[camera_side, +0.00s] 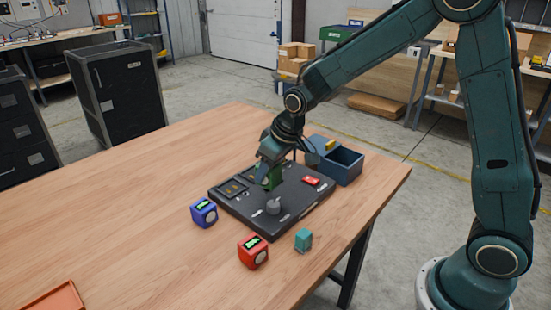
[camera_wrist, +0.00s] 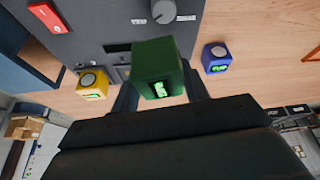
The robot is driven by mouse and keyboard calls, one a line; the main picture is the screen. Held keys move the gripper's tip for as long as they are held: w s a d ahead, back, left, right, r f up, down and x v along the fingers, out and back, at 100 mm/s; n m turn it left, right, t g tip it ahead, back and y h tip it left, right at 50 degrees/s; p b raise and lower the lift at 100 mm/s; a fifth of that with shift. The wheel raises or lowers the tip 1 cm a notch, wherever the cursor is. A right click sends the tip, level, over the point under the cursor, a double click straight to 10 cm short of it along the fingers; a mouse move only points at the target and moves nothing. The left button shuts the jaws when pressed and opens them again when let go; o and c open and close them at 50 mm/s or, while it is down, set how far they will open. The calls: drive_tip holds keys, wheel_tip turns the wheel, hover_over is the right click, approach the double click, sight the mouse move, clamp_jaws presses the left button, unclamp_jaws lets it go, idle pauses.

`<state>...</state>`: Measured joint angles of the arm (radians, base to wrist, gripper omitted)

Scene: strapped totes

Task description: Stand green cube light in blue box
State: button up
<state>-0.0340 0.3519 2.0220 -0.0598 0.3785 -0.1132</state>
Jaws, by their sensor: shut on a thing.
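My gripper (camera_side: 268,178) is shut on a dark green cube light (camera_side: 270,177), held over the black control panel. In the wrist view the green cube (camera_wrist: 156,62) sits between the two fingers, with a lit green display on the face toward the camera. In the side view the gripper partly hides it. The open blue box (camera_side: 345,166) stands behind and right of the panel, apart from the gripper. Part of the blue box shows at the left in the wrist view (camera_wrist: 28,72). Its inner floor is mostly hidden.
The panel (camera_side: 250,209) carries a grey knob (camera_side: 273,206) and a red switch (camera_side: 311,181). A yellow cube light (camera_wrist: 93,83) shows in the wrist view. The left tabletop is largely clear.

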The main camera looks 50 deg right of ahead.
drive_tip(key=s+d+m, duration=0.1)
drive_tip(key=s+d, duration=0.1)
drive_tip(key=d, duration=1.2)
drive_tip(key=s+d+m, duration=0.1)
drive_tip(key=s+d, duration=0.1)
drive_tip(key=d, duration=1.1)
drive_tip(key=shift+s+d+h, duration=0.35)
drive_tip(key=shift+h, duration=0.05)
drive_tip(key=shift+f, duration=0.25)
drive_tip(key=shift+f, duration=2.6)
drive_tip(key=shift+f, duration=1.5)
